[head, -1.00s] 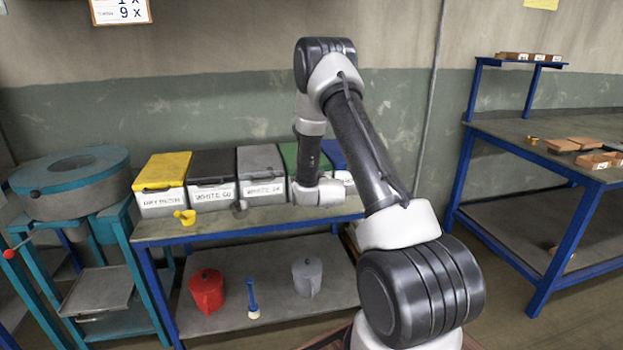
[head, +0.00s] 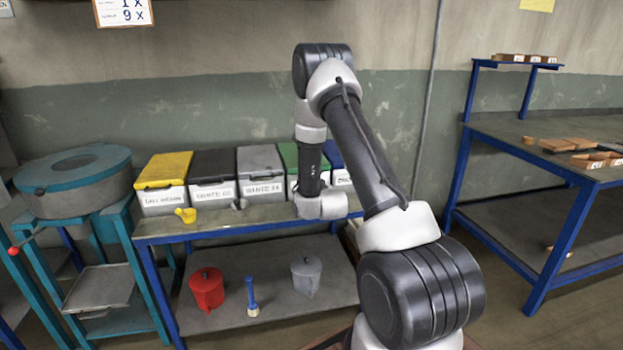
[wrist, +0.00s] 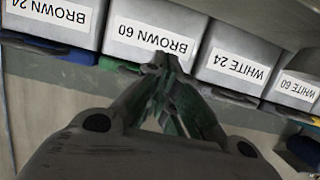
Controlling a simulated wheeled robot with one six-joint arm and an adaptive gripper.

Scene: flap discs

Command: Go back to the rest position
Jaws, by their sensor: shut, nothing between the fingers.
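My gripper (wrist: 165,62) shows in the wrist view with its two fingers meeting at the tips, shut and empty. Behind the fingertips is a grey bin front labelled BROWN 60 (wrist: 150,38); I cannot tell whether the tips touch it. In the head view my arm is bent, with the elbow high and the forearm hanging down in front of the bin row.
Lidded bins, yellow (head: 165,170), black (head: 213,168), grey (head: 260,160), green and blue, line the bench (head: 225,222). A yellow scoop (head: 186,215) lies before them. Red (head: 207,290) and grey (head: 306,276) containers and a blue-handled brush (head: 252,297) stand below. A blue table (head: 500,150) is right.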

